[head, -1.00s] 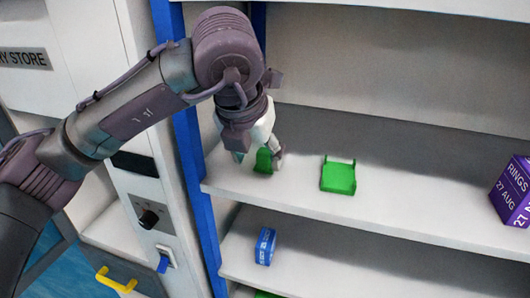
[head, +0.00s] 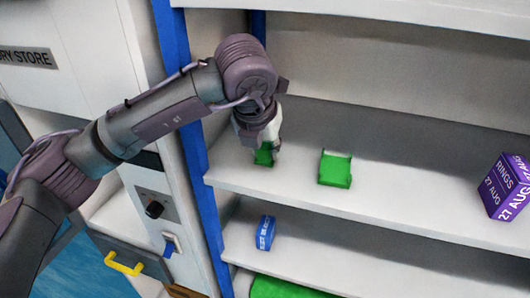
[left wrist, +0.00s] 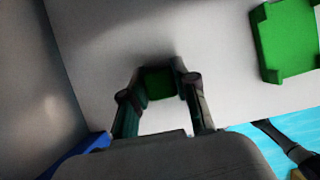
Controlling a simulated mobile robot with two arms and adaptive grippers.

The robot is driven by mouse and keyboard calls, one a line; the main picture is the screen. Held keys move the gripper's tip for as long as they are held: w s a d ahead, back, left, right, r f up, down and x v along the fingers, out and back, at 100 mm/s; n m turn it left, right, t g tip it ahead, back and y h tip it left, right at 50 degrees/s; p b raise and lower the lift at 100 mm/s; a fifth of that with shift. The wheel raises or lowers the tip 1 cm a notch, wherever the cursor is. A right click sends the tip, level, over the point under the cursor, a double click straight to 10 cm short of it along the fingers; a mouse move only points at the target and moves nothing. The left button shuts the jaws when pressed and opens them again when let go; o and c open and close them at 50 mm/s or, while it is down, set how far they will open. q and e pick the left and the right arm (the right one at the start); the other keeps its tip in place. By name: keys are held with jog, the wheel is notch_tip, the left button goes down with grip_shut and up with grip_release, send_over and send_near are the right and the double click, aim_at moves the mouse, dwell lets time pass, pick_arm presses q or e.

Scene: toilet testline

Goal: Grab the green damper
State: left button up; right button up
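A green damper (head: 264,156) stands on the upper shelf near its left end, partly hidden by my left gripper (head: 265,146). In the left wrist view the fingers of my left gripper (left wrist: 160,78) come together on both sides of the damper (left wrist: 159,84), which fills the gap between the fingertips in shadow. It looks still at shelf level. A second green damper (head: 335,170), with raised corner tabs, lies to the right on the same shelf, clear of the gripper. It also shows in the left wrist view (left wrist: 287,38). My right gripper is not in view.
The shelf board (head: 420,200) is clear between the second damper and a purple box (head: 506,187) at the right. A blue box (head: 265,233) stands on the lower shelf. A blue post (head: 193,150) borders the shelves at left, beside a cabinet with a yellow handle (head: 124,263).

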pick_arm(q)
grip_shut()
